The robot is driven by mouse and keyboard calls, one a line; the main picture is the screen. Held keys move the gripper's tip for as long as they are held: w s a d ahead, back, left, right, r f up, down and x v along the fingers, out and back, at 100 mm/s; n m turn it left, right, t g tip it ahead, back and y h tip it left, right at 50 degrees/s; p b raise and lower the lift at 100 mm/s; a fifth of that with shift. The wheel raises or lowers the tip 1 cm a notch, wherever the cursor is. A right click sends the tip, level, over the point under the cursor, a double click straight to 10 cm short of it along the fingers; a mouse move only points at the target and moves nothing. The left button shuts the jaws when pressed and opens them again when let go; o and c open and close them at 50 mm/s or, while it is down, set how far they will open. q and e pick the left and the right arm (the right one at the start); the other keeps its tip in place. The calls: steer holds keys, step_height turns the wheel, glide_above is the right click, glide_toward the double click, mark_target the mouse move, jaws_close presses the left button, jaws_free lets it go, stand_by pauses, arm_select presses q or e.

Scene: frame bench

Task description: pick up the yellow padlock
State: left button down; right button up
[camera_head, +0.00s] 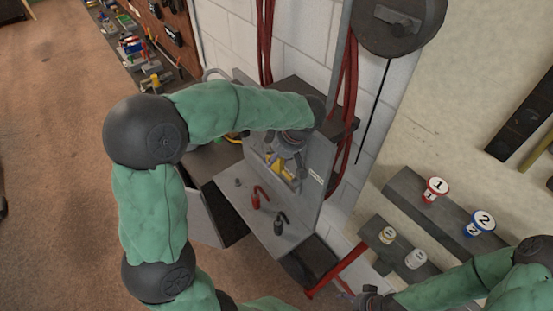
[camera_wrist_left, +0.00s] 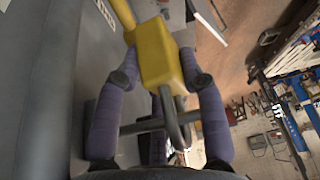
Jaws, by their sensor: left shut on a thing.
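The yellow padlock (camera_head: 281,166) is between the fingers of my left gripper (camera_head: 290,172), in front of the upright grey panel in the head view. In the left wrist view the padlock's yellow body (camera_wrist_left: 160,56) sits between the two purple fingers of the left gripper (camera_wrist_left: 163,76), which is shut on it. Its grey shackle points toward the palm. A yellow piece extends from the body toward the top left. My right gripper (camera_head: 368,298) is at the bottom edge of the head view, too small and partly cut off to read.
A red-handled item (camera_head: 256,200) and a dark hooked item (camera_head: 280,223) stand on the grey shelf (camera_head: 240,210) below. Numbered spools, red 1 (camera_head: 433,190) and blue 2 (camera_head: 481,222), stand on dark ledges at the right. Red hoses hang behind the panel.

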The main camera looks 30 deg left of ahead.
arm_select(q)
steer(key=shift+s+a+r, duration=0.1)
steer(key=shift+s+r, duration=0.1)
steer(key=shift+r, duration=0.05)
steer(key=s+a+b, duration=0.2)
steer(key=s+a, duration=0.1)
steer(key=s, duration=0.5)
steer(key=s+a+b, duration=0.1)
steer(key=s+a, duration=0.2)
steer(key=s, duration=0.5)
steer(key=shift+a+b, duration=0.35)
steer(key=shift+b, duration=0.05)
steer(key=shift+s, duration=0.1)
steer(key=shift+d, duration=0.1)
